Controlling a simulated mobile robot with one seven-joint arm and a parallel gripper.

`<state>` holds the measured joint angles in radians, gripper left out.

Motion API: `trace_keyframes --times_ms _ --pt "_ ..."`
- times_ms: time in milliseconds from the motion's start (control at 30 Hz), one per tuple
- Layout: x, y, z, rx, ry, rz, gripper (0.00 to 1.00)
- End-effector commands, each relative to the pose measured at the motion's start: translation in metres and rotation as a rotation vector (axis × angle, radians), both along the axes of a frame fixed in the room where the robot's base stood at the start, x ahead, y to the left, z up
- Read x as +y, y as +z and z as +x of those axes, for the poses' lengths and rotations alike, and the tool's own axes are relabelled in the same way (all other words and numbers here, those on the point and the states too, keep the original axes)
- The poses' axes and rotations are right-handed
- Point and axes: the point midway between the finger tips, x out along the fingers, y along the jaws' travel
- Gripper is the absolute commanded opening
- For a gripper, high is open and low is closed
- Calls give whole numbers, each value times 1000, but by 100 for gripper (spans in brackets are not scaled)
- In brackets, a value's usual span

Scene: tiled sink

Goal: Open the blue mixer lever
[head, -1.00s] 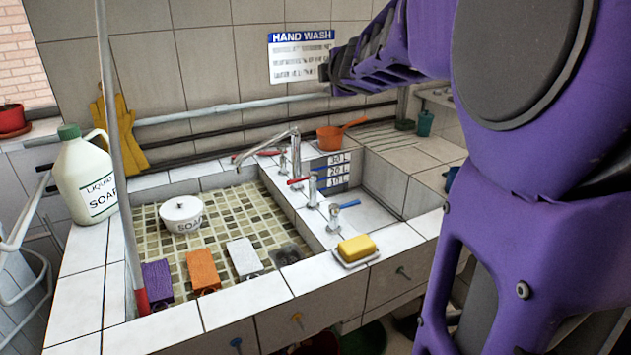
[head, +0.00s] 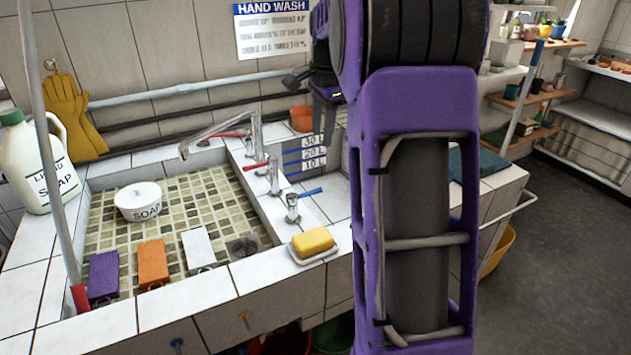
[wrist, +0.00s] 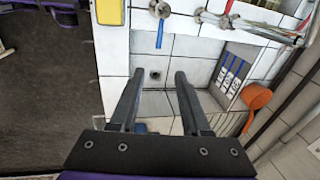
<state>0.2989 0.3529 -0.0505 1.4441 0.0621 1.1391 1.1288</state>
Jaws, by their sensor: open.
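The blue mixer lever (head: 311,192) sits on a short chrome tap (head: 292,208) at the near end of the tap row, and points right over the small right basin. In the wrist view the blue lever (wrist: 159,36) is at the top centre, past my fingertips in the picture. My gripper (wrist: 158,75) is open and empty, with its fingers over the small basin, apart from the lever.
Red-levered taps (head: 256,165) and a tall spout (head: 225,125) stand farther back. Yellow soap (head: 312,241) on a dish lies near the blue lever. An orange pan (wrist: 256,97) is beside the basin. The large tiled basin (head: 185,205) lies left.

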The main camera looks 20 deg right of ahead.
Motion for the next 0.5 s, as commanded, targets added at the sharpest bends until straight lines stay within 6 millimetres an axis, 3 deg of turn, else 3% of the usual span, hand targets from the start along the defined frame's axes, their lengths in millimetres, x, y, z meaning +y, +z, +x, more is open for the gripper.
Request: trace_keyframes --times_ms 267,500 --pt "6 -23 2 15 -42 52 47" --pt "6 -73 11 16 -40 52 47"
